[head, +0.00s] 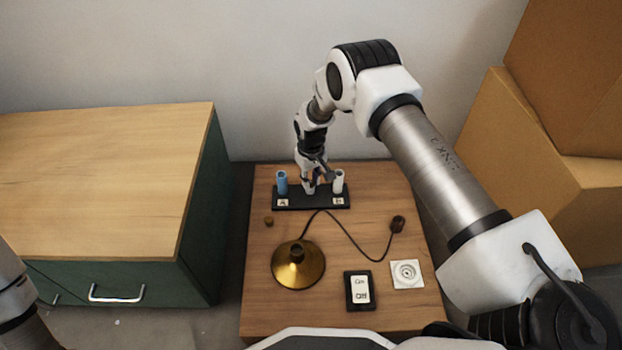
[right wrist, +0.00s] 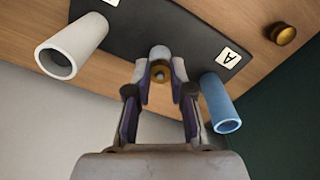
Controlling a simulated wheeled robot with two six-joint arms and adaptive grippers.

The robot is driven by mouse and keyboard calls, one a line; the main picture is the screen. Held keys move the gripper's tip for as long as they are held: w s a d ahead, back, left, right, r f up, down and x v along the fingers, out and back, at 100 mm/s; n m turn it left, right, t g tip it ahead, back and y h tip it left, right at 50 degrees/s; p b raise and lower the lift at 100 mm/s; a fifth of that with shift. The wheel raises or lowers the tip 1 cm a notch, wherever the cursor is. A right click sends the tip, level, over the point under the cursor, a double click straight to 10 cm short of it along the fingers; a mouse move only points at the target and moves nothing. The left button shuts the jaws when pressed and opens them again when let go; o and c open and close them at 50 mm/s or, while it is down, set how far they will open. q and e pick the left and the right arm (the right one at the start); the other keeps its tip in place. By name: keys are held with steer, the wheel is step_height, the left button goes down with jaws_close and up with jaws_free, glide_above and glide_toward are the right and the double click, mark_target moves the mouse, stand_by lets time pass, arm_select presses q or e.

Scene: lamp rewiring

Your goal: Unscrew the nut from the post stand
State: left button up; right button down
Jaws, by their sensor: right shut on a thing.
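The post stand (head: 290,204) is a black bar at the back of the table, with a blue tube (head: 281,182) by label A and a white tube (head: 338,181) by label B. My right gripper (head: 310,188) reaches down between the tubes at the stand's middle. In the right wrist view, its fingers (right wrist: 160,85) are shut around a small brass-coloured nut (right wrist: 160,72) at a short grey post. The fingers partly hide the nut and post, so its thread cannot be seen. Only part of my left arm shows at the left edge; its gripper is out of view.
A brass lamp base (head: 298,268) stands front left with a cord to a dark plug (head: 398,223). A small brass knob (head: 268,221) lies left. A switch box (head: 360,291) and white socket plate (head: 407,274) lie front right. A green cabinet (head: 205,200) stands left.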

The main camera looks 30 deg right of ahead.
steer(key=n, duration=0.3)
steer(key=shift+d, duration=0.1)
steer(key=n, duration=0.5)
steer(key=n, duration=0.4)
steer(key=shift+w+d+n+b, duration=0.1)
steer(key=shift+n+b, duration=0.2)
steer(key=shift+n, duration=0.1)
steer(key=n, duration=0.3)
